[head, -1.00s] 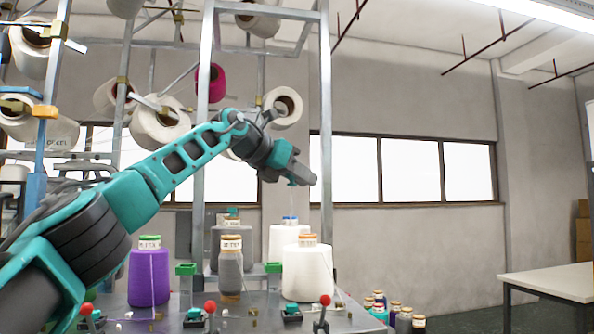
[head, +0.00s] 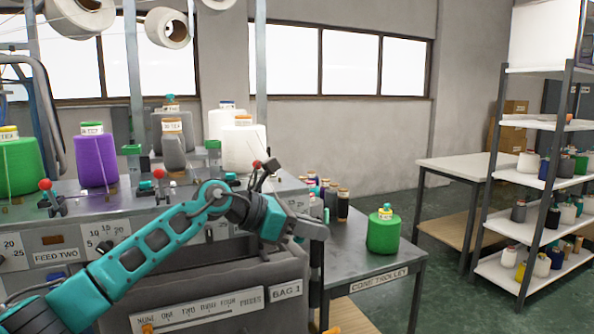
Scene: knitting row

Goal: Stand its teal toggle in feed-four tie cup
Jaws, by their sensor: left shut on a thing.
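My left gripper (head: 314,231) is out over the right front of the knitting machine (head: 235,265), at the near left of the cone trolley. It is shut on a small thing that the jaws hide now. A bit of teal showed at its tip a second ago, which fits the teal toggle. Another teal piece (head: 170,99) tops the dark cone at the back of the machine. My right gripper is not in view.
Green (head: 17,165), purple (head: 96,160), grey and white cones (head: 244,148) stand on the machine, with red-knobbed levers (head: 159,175) in front. The cone trolley (head: 372,268) holds a green cone (head: 383,233) and several small spools. A white-topped table and shelf rack stand right.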

